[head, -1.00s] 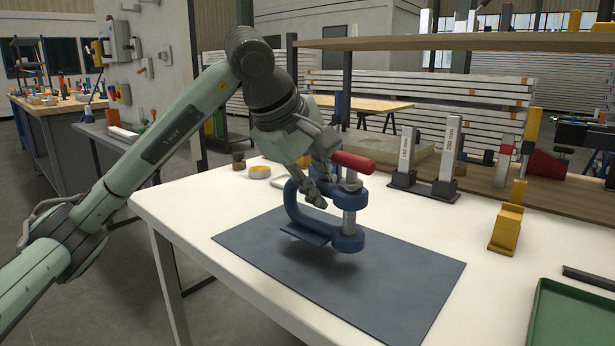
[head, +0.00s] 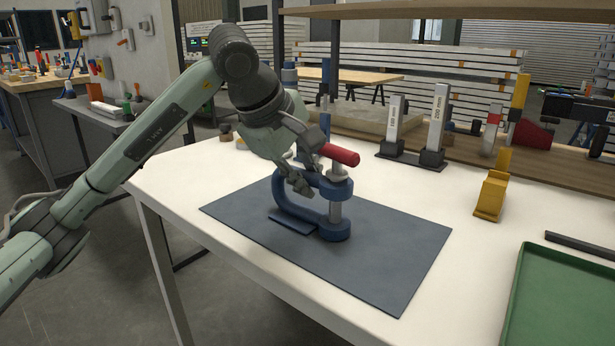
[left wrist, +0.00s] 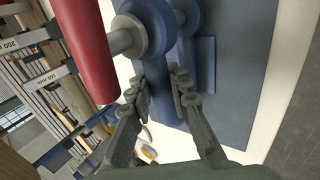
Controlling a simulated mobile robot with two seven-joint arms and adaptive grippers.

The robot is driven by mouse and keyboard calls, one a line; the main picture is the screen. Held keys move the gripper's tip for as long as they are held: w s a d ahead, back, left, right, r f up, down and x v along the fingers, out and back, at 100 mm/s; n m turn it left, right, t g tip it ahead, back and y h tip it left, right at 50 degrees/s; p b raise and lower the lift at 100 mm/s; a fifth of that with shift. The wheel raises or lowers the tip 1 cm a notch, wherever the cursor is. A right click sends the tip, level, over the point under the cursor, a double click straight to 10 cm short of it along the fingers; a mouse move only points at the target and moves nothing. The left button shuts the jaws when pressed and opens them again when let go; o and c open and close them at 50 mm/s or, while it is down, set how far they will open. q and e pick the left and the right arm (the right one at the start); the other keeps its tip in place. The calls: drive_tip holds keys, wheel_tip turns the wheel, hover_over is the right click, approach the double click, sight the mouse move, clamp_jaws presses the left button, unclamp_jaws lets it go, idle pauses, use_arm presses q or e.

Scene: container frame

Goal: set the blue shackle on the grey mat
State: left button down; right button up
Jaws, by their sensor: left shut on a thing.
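The blue shackle (head: 283,207) is upright over the middle of the grey mat (head: 385,255), with a metal pin and a red handle (head: 340,154) at its top. Its foot plate looks on or very close to the mat; I cannot tell whether it fully touches. My left gripper (head: 300,180) reaches in from the left and is shut on the shackle's upper arm. In the left wrist view, the two fingers (left wrist: 162,78) are beside the blue shackle (left wrist: 153,25), with the red handle at the upper left. My right gripper is out of view.
The mat lies on a white table (head: 455,205). A green tray (head: 565,285) is at the right front, with a yellow block (head: 491,195) behind it. Upright gauge blocks (head: 436,120) stand at the back. The mat's right part is clear.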

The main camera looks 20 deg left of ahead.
use_arm(q)
drive_tip(key=c, duration=1.9)
unclamp_jaws()
drive_tip(key=o, duration=0.5)
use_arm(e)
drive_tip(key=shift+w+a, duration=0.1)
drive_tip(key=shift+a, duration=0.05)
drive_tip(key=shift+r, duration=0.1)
use_arm(q)
drive_tip(key=shift+r, duration=0.15)
drive_tip(key=shift+p+v, duration=0.45)
drive_tip(key=shift+v, duration=5.55)
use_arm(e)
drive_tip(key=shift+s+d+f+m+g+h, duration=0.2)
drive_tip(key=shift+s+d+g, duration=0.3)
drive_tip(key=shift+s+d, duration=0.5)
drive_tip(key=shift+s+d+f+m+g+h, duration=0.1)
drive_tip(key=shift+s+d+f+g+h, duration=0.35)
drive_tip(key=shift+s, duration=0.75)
use_arm(q)
drive_tip(key=shift+d, duration=0.1)
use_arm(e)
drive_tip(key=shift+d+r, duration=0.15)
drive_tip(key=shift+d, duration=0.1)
